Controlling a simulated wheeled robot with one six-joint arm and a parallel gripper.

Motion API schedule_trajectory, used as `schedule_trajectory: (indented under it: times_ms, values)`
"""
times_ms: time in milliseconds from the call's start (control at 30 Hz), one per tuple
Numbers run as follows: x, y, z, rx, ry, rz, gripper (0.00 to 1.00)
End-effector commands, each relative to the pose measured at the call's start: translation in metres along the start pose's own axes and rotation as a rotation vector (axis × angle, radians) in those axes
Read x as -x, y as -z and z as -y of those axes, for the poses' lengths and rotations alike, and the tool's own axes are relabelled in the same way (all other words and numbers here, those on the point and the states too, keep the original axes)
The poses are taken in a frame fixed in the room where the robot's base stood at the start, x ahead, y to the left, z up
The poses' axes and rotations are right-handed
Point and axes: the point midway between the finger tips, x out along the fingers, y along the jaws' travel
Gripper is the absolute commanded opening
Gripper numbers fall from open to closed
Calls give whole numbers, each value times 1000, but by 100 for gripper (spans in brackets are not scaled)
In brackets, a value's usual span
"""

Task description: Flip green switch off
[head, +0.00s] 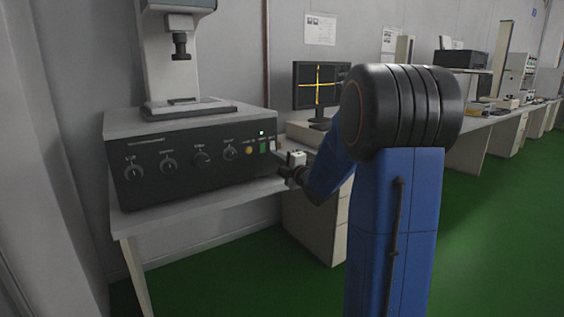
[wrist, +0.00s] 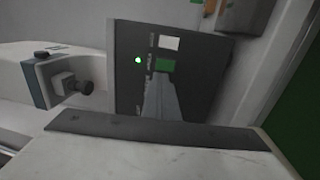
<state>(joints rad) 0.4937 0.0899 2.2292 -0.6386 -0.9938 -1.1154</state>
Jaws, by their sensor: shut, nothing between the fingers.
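The green switch (head: 263,146) is on the right end of the black front panel of a tabletop machine (head: 190,160). A small green light (head: 262,133) glows just above it. In the wrist view the green switch (wrist: 166,65) shows beside the lit green light (wrist: 138,60), with a white switch (wrist: 169,43) above. My gripper (wrist: 163,82) is shut and empty, its fingertips pointing at the panel and overlapping the lower edge of the green switch. I cannot tell whether they touch it. In the head view my gripper (head: 283,170) is close to the panel's right end.
Several knobs (head: 168,163) line the panel to the left, with a yellow button (head: 249,150) near the switch. The machine stands on a white table (head: 200,203). A monitor (head: 318,88) stands behind on the right. Green floor is open at the right.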

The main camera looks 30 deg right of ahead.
Motion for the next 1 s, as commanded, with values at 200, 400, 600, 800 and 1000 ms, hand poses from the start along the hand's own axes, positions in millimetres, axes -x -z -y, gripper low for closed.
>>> schedule_trajectory:
  times_ms: [200,400,600,800,1000]
  values:
    - [-38,1,1,-1,0,-2,0]
    - [-60,0,1,-1,1,-1,0]
    - [-68,0,0,0,0,0,0]
    - [-68,0,0,0,0,0,0]
    - [-74,1,-2,0,-1,-1,0]
